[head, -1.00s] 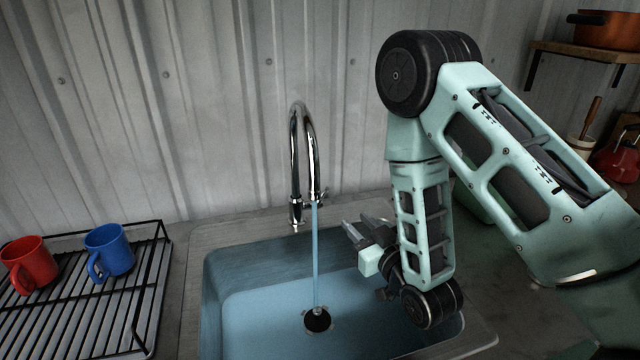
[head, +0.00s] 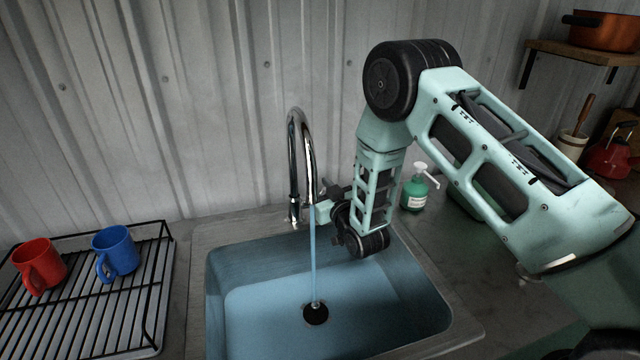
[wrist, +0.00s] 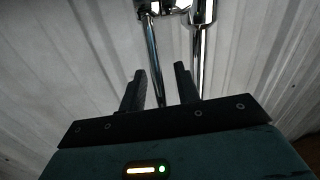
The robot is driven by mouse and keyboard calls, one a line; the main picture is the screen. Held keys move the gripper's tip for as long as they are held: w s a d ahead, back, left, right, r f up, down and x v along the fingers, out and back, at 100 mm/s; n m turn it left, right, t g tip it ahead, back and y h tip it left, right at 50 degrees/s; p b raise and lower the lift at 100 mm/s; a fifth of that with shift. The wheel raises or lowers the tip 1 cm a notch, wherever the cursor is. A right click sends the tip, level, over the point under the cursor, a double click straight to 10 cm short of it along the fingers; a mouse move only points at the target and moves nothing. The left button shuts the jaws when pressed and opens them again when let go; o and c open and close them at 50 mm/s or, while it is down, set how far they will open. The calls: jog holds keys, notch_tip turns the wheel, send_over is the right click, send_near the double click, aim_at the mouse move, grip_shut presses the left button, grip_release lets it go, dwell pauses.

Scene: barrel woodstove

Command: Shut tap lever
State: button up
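The chrome tap (head: 293,155) stands at the back of the sink, and a blue stream of water (head: 313,262) falls from its spout. My gripper (head: 324,194) is beside the tap's right side, around lever height; the lever is mostly hidden by the spout and fingers. In the wrist view my gripper (wrist: 160,80) has two dark fingers clearly apart. A thin chrome rod (wrist: 153,50) shows in the gap between them, and a thicker chrome pipe (wrist: 202,60) is just right of the right finger. I cannot tell whether either finger touches the tap.
The sink (head: 460,320) lies below my gripper. A green soap bottle (head: 414,192) stands right of my wrist. A black rack (head: 150,310) holds a red mug (head: 40,265) and a blue mug (head: 115,252) at left. The corrugated wall (head: 220,100) is close behind the tap.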

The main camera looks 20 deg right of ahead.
jog(key=shift+w, duration=0.15)
grip_shut()
